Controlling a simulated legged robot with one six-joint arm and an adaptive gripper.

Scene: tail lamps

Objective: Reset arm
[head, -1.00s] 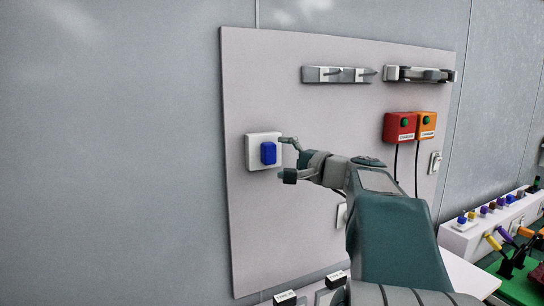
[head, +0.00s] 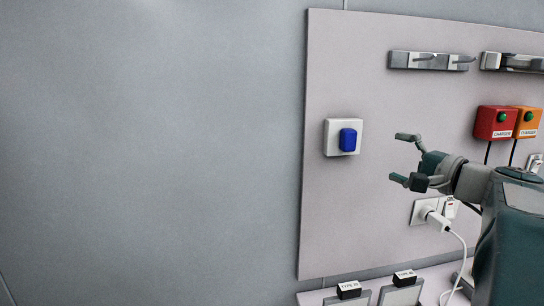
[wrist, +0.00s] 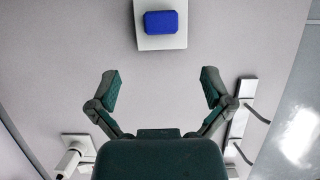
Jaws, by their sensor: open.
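My gripper (head: 402,159) is open and empty in the head view, its fingers pointing left along the front of a pale wall panel (head: 350,230). A blue button (head: 348,140) on a white square plate (head: 331,138) is to the left of the fingertips, with a gap between. In the wrist view, my gripper (wrist: 161,88) shows two spread fingers with nothing between them. The blue button (wrist: 161,23) is ahead of and between the fingers there, not touched.
A white plug (head: 437,221) with a cable sits in a socket below my gripper. Red (head: 495,122) and orange (head: 527,122) charger boxes and grey rail fixtures (head: 430,61) are on the panel. Labelled boxes (head: 349,290) stand below. The wall at left is bare.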

